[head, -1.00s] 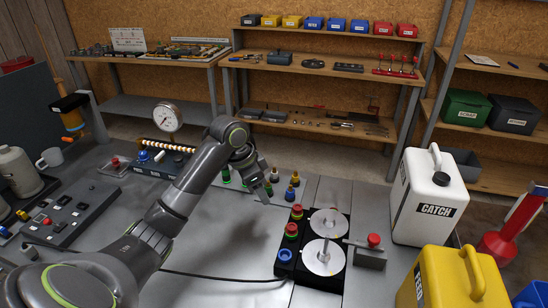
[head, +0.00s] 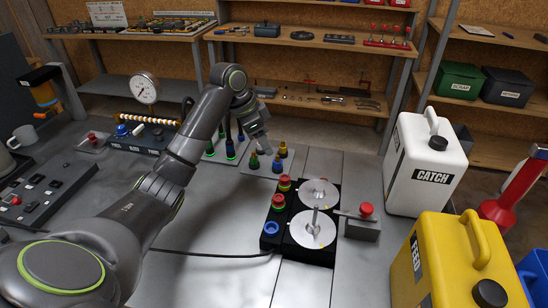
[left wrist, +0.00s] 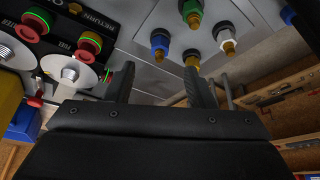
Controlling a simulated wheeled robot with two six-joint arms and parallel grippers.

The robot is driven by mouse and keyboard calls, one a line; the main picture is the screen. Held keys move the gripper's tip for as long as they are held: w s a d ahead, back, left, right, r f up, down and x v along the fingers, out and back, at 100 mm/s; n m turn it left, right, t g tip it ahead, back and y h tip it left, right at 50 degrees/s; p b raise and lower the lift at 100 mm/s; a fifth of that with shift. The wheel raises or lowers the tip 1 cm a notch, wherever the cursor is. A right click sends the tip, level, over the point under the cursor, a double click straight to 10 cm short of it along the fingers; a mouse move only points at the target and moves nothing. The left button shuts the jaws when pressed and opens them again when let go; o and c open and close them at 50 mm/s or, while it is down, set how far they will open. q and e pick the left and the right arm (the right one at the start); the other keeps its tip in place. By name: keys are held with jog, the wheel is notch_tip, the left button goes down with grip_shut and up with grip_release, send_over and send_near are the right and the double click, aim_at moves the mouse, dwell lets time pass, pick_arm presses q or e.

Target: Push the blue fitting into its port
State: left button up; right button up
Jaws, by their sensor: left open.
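The blue fitting (head: 277,165) has a brass tip and stands on a light metal plate among green and yellow fittings. In the left wrist view the blue fitting (left wrist: 160,40) lies beyond the open jaws, roughly in line with the gap between them. My left gripper (head: 266,147) is close to the fittings, near the blue one and apart from it as far as I can tell. Its two fingers (left wrist: 160,88) are spread with nothing between them. Which opening is the blue fitting's port I cannot tell. My right gripper is not in view.
A black unit with two silver discs (head: 318,194), red knobs and a blue ring (head: 271,229) stands to the right. A small block with a red knob (head: 366,210) is beside it. White (head: 405,165) and yellow (head: 440,250) jugs stand at right. The metal bench front is clear.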

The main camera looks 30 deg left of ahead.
aim_at(275, 160)
pick_arm(q)
jog(key=x, duration=0.8)
jog(key=shift+w, duration=0.1)
grip_shut()
jog(key=shift+r+p, duration=0.1)
jog(key=shift+p, duration=0.3)
jog(key=shift+r+p, duration=0.7)
jog(key=shift+p, duration=0.15)
jog(key=shift+r, duration=0.1)
jog(key=shift+r+p, duration=0.15)
jog(key=shift+p, duration=0.2)
